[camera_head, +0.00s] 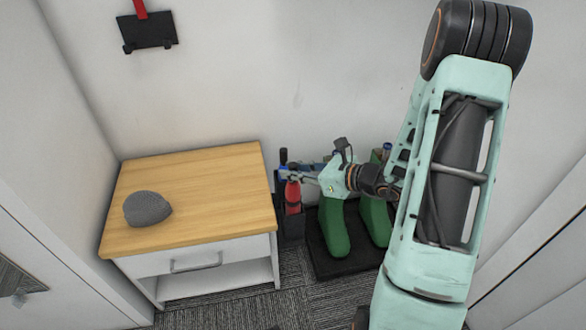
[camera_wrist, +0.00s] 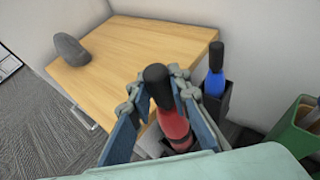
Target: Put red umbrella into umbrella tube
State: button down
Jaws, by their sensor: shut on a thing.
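The red umbrella (camera_head: 293,196) has a black handle and is roughly upright between the fingers of my gripper (camera_head: 289,174). In the wrist view the red umbrella (camera_wrist: 173,125) shows its black knob, with a blue finger on each side. The dark umbrella tube (camera_head: 291,228) stands on the floor beside the table. In the wrist view the tube (camera_wrist: 217,105) holds a blue umbrella (camera_wrist: 215,82) with a black handle. The red umbrella's lower end is hidden, so I cannot tell whether it is inside the tube.
A wooden-topped table (camera_head: 215,185) with a grey knit hat (camera_head: 147,208) stands left of the tube. Green boots (camera_head: 334,235) stand on a black tray (camera_head: 322,266) to the right. A wall rack (camera_head: 147,32) is at upper left. Carpet in front is clear.

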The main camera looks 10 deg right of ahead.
aim_at(300, 186)
jog(key=shift+f, duration=2.75)
jog(key=c, duration=1.7)
grip_release()
jog(key=shift+f, duration=0.1)
